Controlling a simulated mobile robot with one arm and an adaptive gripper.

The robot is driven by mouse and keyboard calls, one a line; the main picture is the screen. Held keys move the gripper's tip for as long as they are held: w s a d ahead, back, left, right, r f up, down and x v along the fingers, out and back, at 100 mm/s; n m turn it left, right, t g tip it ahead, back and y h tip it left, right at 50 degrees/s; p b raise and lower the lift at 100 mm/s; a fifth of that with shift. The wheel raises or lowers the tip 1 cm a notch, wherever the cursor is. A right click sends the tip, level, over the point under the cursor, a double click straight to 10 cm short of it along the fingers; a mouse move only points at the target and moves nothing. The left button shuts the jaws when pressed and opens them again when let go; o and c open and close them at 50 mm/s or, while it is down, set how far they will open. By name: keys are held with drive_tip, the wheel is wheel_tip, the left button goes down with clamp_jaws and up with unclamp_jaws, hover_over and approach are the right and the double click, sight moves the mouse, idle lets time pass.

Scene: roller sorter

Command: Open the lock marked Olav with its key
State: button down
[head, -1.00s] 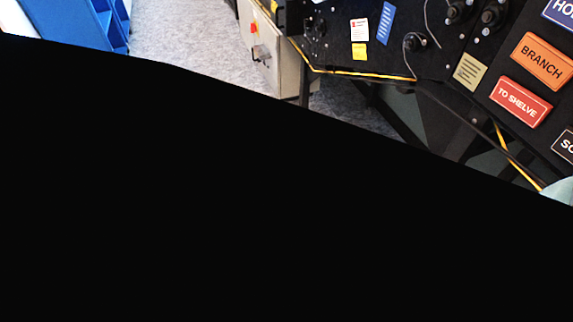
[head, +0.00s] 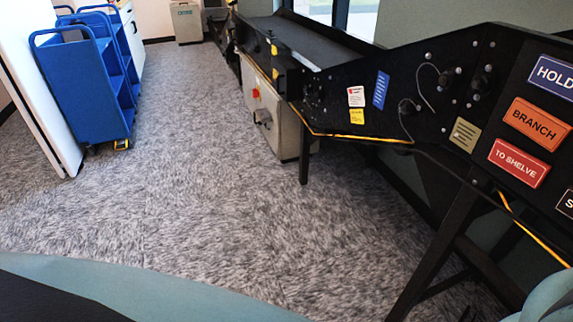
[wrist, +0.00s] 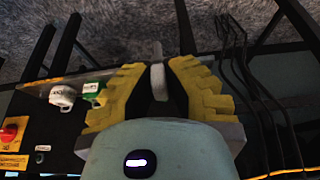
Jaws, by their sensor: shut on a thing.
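Left of the fingers in the wrist view are a white rounded piece (wrist: 62,96) and a green piece with a white label (wrist: 92,92) on a dark panel, apart from the gripper. Their lettering is too small to read, so I cannot tell which lock is marked Olav. The gripper does not show in the head view.
A black sorter (head: 400,85) with orange and red signs runs along the right. A grey control box (head: 275,120) with a red knob is on its side. A blue cart (head: 85,85) stands at the left. Grey carpet (head: 210,200) between them is clear. Dark cables (wrist: 235,65) hang right of my gripper.

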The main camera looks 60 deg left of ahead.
drive_tip(key=shift+r+p, duration=1.9)
drive_tip(key=shift+r, duration=0.3)
drive_tip(key=shift+f, duration=0.1)
